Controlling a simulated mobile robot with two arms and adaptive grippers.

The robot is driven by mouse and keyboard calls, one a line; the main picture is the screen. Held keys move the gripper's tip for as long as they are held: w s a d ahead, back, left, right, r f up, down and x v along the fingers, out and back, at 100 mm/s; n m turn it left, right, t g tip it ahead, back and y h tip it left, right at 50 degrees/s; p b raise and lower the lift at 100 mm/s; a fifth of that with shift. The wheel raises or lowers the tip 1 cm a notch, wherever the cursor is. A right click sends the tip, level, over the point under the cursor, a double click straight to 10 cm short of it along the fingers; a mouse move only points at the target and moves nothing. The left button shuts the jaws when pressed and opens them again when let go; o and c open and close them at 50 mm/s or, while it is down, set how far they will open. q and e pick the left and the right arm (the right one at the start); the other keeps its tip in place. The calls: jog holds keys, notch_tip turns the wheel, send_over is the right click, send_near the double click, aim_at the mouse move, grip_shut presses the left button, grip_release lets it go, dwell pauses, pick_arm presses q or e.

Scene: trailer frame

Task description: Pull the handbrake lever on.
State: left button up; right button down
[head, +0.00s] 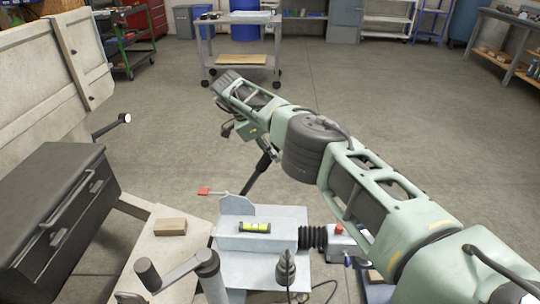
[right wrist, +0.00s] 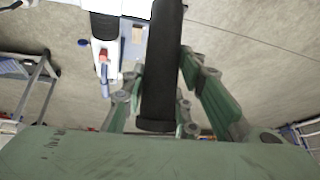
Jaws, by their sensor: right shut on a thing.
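The handbrake lever (head: 258,174) is a dark bar rising from the pale grey coupling housing (head: 270,243), tilted up to the right. Its upper end goes behind my right arm in the head view. In the right wrist view its black grip (right wrist: 161,65) runs between the green fingers. My right gripper (right wrist: 163,88) is shut on this grip, with a finger on either side. In the head view the gripper (head: 246,131) is partly hidden by my arm. My left gripper is not in view.
A black toolbox (head: 55,215) and the trailer side (head: 50,75) are left. The floor beyond is open up to a trolley (head: 240,63).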

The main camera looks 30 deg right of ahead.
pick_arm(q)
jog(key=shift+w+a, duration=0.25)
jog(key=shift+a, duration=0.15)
pick_arm(e)
jog(key=shift+w+a+r, duration=0.3)
jog(key=shift+a, duration=0.15)
jog(key=c, duration=1.4)
grip_release()
jog(key=shift+a+f, duration=0.1)
jog(key=shift+r, duration=0.2)
notch_tip(320, 180, up, 10)
jog(key=shift+f, duration=0.2)
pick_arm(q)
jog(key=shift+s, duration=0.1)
